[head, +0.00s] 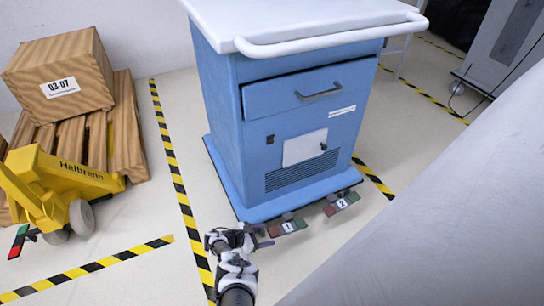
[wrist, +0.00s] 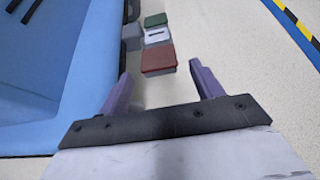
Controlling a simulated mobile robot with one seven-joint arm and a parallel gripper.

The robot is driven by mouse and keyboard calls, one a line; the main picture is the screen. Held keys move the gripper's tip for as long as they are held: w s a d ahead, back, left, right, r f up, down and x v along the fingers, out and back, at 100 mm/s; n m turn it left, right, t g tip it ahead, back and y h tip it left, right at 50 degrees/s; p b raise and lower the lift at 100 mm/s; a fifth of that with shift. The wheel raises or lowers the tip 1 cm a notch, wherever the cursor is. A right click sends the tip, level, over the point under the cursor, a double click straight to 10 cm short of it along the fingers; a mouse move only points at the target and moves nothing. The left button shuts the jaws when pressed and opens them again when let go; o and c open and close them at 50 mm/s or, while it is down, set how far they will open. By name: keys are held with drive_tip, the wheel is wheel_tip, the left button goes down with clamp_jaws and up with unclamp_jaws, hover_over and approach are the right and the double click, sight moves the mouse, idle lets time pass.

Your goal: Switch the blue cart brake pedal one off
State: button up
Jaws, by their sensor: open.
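The blue cart (head: 228,110) stands on the floor with two pedals low at its front edge. Pedal one (head: 289,227), labelled 1, is the left one, with a red end and a green end on either side of a white label. In the wrist view pedal one (wrist: 157,37) has its red end nearest me and its green end farthest. Which end is lower I cannot tell. My gripper (head: 264,237) is low beside the left end of pedal one. In the wrist view my gripper (wrist: 162,88) is open and empty, its purple fingers just short of the red end.
Pedal two (head: 341,204) is to the right of pedal one. A yellow pallet jack (head: 60,180) and a wooden crate (head: 62,75) on a pallet are at the left. Striped floor tape (head: 172,165) runs left of the cart. A grey surface (head: 440,220) fills the right foreground.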

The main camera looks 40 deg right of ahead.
drive_tip(key=p+v, duration=0.2)
drive_tip(key=v, duration=0.7)
drive_tip(key=shift+p, duration=0.3)
